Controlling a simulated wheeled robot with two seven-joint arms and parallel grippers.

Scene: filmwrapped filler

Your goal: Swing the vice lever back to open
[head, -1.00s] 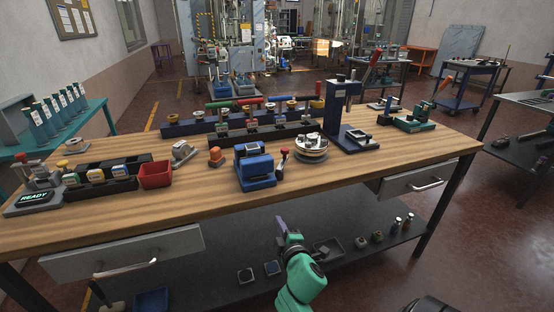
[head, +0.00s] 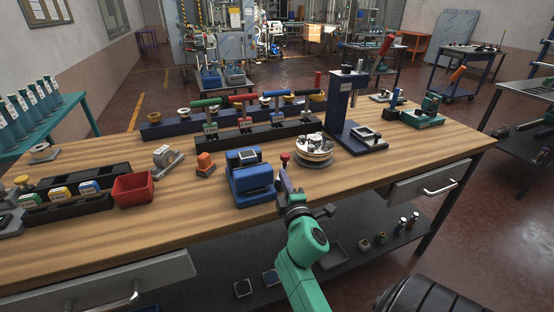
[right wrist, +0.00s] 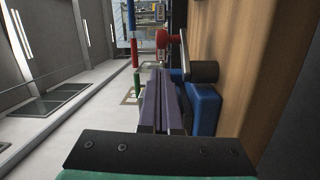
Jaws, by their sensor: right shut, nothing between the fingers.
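The blue vice (head: 249,181) stands near the front edge of the wooden bench. Its lever has a red knob (head: 285,157) and stands about upright at the vice's right side, partly hidden by my gripper in the head view. My right gripper (head: 282,176) is shut and empty, just in front of the lever. In the right wrist view the shut purple fingers (right wrist: 156,72) point toward the red knob (right wrist: 163,38) and the dark lever pivot (right wrist: 204,72), with the blue vice (right wrist: 205,108) beside them. Contact with the lever cannot be told. My left gripper is out of view.
A round silver fixture (head: 314,149) stands close right of the lever, with a blue press (head: 345,135) beyond. An orange piece (head: 205,161) and a red bin (head: 133,187) stand left of the vice. A black rack (head: 250,139) lies behind. Bare bench lies front left.

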